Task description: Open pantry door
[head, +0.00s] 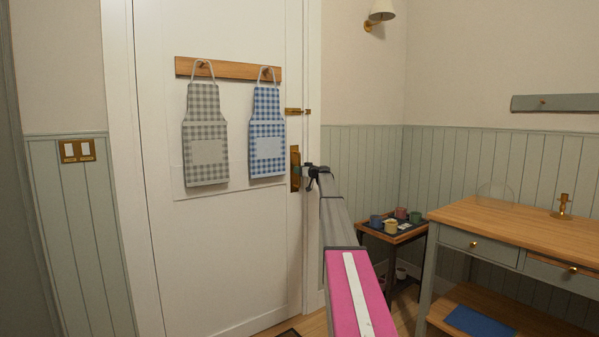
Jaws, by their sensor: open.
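The white pantry door (230,255) stands on the left in the head view and looks shut in its frame. A brass lock plate (295,182) sits at its right edge, and a brass bolt (293,111) sits above it. I cannot tell whether the bolt is slid across. My gripper (309,178) is small and dark at the far end of my arm, open, just right of the plate. It overlaps the handle area, so the handle is mostly hidden. I cannot tell whether the gripper touches it.
A grey checked apron (206,135) and a blue checked apron (267,135) hang from a wooden peg rail (228,69) on the door. To the right stand a small table with a tray of mugs (391,227) and a wooden-topped desk (500,222). A dark mat edge (289,333) lies by the door.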

